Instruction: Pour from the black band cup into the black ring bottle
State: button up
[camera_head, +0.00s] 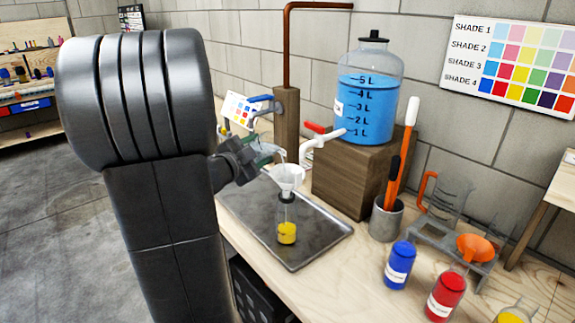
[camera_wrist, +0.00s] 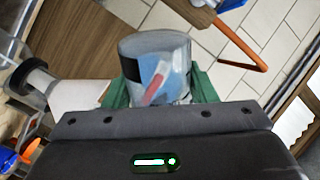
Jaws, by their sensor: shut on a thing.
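My gripper (camera_head: 256,158) is shut on the black band cup, a clear cup (camera_wrist: 155,62) that shows a dark band (camera_wrist: 132,70) in the wrist view. Green fingers flank the cup (camera_wrist: 203,86). In the head view the cup (camera_head: 268,151) is tilted above a white funnel (camera_head: 287,177), partly hidden by the gripper. The funnel sits in the mouth of the black ring bottle (camera_head: 286,213), which stands upright with yellow liquid low inside. The funnel (camera_wrist: 78,95) and bottle (camera_wrist: 35,83) also show in the wrist view. I cannot tell whether liquid is flowing.
The bottle stands on a metal tray (camera_head: 318,240). Close behind are a white spout with a red handle (camera_head: 316,128), a wooden block (camera_head: 350,175) and a large blue-filled jug (camera_head: 368,100). A grey holder (camera_head: 387,219), blue bottle (camera_head: 399,266) and red bottle (camera_head: 446,295) stand right.

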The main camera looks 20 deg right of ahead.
jog(key=shift+f+m+b, duration=0.15)
jog(key=shift+m+b, duration=0.15)
jog(key=shift+b, duration=0.3)
dwell(0.4)
jog(key=shift+r+m, duration=1)
jog(key=shift+m, duration=0.6)
dwell(3.3)
jog(key=shift+s+d+r+m+y, duration=0.15)
jog(key=shift+s+d+m+y, duration=0.05)
jog(key=shift+m+y, duration=0.1)
dwell(0.8)
